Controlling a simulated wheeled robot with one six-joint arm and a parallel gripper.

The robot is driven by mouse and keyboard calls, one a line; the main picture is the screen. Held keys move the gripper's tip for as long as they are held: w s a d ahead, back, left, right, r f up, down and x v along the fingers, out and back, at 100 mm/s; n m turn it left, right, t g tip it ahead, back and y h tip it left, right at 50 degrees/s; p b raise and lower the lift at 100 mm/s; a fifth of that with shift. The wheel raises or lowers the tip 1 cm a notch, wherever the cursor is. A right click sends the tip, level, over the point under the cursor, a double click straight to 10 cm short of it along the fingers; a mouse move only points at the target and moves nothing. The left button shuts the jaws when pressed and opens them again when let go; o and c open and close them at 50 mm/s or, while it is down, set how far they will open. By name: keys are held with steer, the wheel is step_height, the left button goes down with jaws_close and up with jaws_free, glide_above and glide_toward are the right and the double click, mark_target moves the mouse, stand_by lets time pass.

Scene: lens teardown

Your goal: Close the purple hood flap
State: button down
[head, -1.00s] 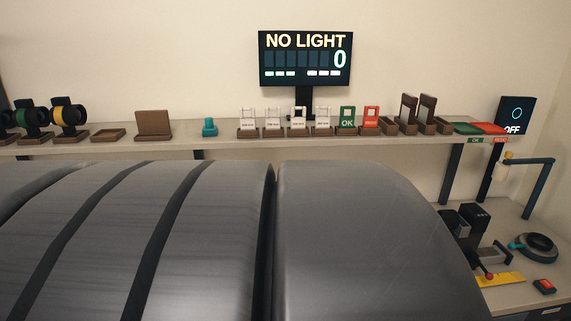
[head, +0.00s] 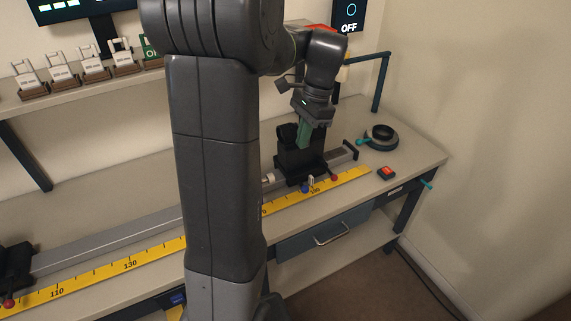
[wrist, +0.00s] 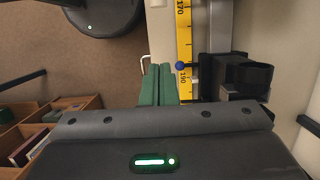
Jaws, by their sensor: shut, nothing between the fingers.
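I see no purple hood flap in either view. My gripper (head: 304,136) has green fingers pressed together with nothing between them. The fingers also show in the wrist view (wrist: 158,86). In the head view the gripper points down in front of a black carriage (head: 298,165) on the rail. In the wrist view the black carriage (wrist: 243,74) lies to the right of the fingers. I cannot tell whether they touch. My arm hides the middle of the bench in the head view.
A grey rail (head: 110,238) and a yellow ruler (head: 345,179) run along the bench. A dark ring (head: 380,137) with a teal handle and a red-button box (head: 386,173) stand right of the carriage. A blue drawer (head: 325,234) is below. Another black carriage (head: 14,265) sits far left.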

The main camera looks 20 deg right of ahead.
steer(key=a+f+p, duration=0.1)
steer(key=a+f, duration=0.5)
steer(key=f, duration=0.2)
steer(key=shift+s, duration=0.2)
steer(key=shift+a, duration=0.1)
steer(key=shift+s+a+m, duration=0.2)
steer(key=shift+a+m, duration=0.05)
steer(key=shift+m, duration=0.05)
